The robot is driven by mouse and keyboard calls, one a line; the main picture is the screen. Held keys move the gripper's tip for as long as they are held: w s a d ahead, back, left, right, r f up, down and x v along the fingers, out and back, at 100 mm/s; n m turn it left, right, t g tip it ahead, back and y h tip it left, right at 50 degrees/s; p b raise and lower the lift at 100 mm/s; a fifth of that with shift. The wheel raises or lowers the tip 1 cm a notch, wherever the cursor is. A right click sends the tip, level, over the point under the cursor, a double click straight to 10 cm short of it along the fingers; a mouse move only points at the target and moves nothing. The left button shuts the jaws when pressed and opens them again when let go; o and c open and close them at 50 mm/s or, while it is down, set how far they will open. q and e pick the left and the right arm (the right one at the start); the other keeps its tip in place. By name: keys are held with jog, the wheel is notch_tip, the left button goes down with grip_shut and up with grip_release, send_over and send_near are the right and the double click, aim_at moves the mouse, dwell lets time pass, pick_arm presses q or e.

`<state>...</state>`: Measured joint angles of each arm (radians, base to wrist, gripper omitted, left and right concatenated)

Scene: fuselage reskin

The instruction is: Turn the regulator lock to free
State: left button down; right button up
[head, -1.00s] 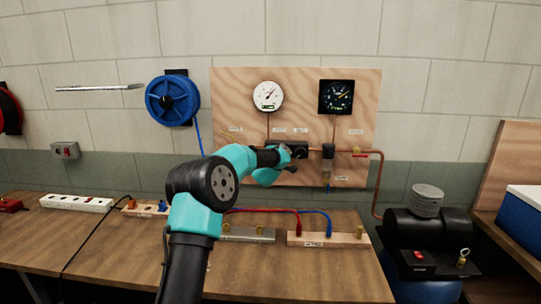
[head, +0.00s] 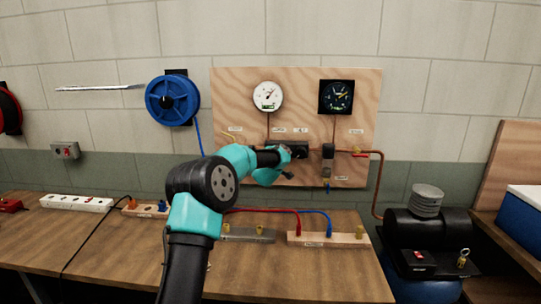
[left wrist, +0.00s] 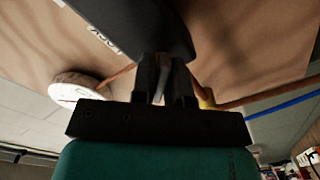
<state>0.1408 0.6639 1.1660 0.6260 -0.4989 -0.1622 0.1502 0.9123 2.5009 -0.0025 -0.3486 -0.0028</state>
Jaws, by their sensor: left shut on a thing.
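The black regulator (head: 288,146) is mounted on the plywood board, below small white labels. My left gripper (head: 292,153) reaches up to it from the bottom left and covers part of it. In the left wrist view my left gripper's dark fingers (left wrist: 164,82) are shut on a small, thin grey piece, which I take to be the regulator lock (left wrist: 162,78). The large black regulator body (left wrist: 140,22) is right beyond the fingertips. The lock's exact angle is hard to read, as the fingers hide most of it. My right gripper is not in view.
The plywood board (head: 225,95) carries a white gauge (head: 268,96), a black gauge (head: 336,97), copper pipes and a red-handled valve (head: 360,154). Blocks with red and blue leads lie on the workbench (head: 130,250) below. A compressor (head: 428,228) stands at right.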

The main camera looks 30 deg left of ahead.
pick_arm(q)
jog(key=m, duration=0.4)
jog(key=shift+m, duration=0.3)
jog(key=m, duration=0.4)
dwell(0.3)
jog(key=c, duration=1.2)
grip_release()
jog(key=shift+s, duration=0.15)
jog(key=v, duration=1.7)
jog(key=shift+d, duration=0.1)
